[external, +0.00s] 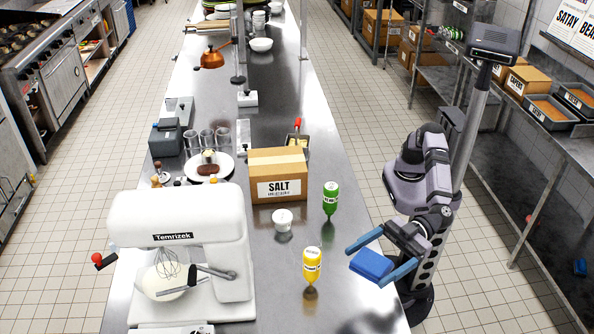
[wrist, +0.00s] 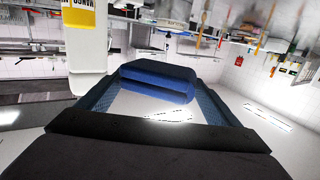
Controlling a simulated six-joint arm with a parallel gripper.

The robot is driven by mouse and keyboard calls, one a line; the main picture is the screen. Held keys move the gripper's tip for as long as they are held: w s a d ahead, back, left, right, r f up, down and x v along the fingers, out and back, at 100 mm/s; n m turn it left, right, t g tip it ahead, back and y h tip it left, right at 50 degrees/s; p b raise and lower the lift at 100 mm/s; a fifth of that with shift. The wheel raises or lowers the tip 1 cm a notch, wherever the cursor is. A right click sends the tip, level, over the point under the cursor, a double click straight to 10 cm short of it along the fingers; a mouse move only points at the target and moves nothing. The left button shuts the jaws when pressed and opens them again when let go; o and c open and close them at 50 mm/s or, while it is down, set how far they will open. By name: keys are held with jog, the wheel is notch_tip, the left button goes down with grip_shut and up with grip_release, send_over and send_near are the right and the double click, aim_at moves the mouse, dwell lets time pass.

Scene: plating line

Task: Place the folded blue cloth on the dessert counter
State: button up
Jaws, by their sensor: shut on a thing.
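The folded blue cloth (external: 371,264) is between the two blue fingers of my gripper (external: 378,258) in the external view. It is held above the right edge of the long steel counter (external: 345,308), near its front. In the wrist view the cloth (wrist: 157,82) spans the space between the fingertips of my gripper (wrist: 157,88), and its stacked folds show. My gripper is shut on it. No surface in view carries a readable dessert sign, so I cannot tell which one is the dessert counter.
A yellow bottle (external: 312,265) and a green bottle (external: 331,198) stand left of my gripper. A white cup (external: 283,220), a salt box (external: 278,175) and a white mixer (external: 185,240) are further left. A plate (external: 222,166) holds a dark dessert. A shelf (external: 545,165) with trays stands right.

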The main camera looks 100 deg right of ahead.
aim_at(363, 308)
jog(key=shift+f, duration=8.75)
jog(key=shift+f, duration=0.15)
jog(key=o, duration=0.9)
jog(key=shift+o, duration=0.2)
jog(key=shift+r, duration=0.2)
jog(key=b+v, duration=0.1)
jog(key=v, duration=1.1)
jog(key=shift+d, duration=0.1)
